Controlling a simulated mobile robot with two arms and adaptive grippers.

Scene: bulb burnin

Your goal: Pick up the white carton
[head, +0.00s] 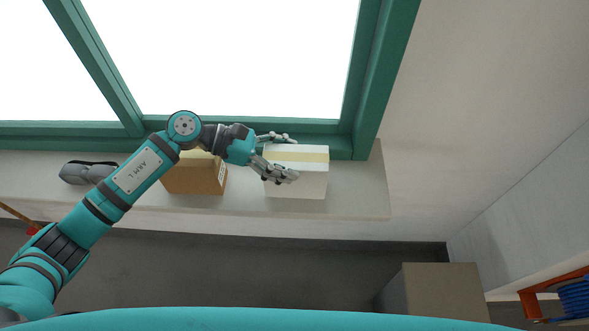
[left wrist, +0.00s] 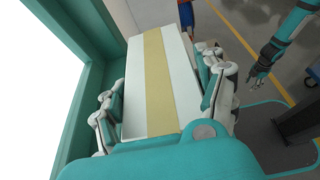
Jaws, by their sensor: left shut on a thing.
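The white carton (head: 297,186) with a yellow tape band stands on the window sill in the head view. It also fills the middle of the left wrist view (left wrist: 184,95). My left gripper (head: 277,155) reaches it from the left, with one finger on the window side and one on the near side. In the left wrist view my left gripper (left wrist: 165,96) has its fingers closed against both sides of the carton. The carton's underside is hidden, so I cannot tell whether it touches the sill. My right gripper (left wrist: 256,82) shows small and away from the carton; its jaw state is unclear.
A brown carton (head: 195,175) stands on the sill (head: 358,192) beneath my left arm. A grey bag-like object (head: 86,172) lies farther left. The green window frame (head: 366,90) rises behind. A brown box (head: 440,290) stands below right. The sill's right end is clear.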

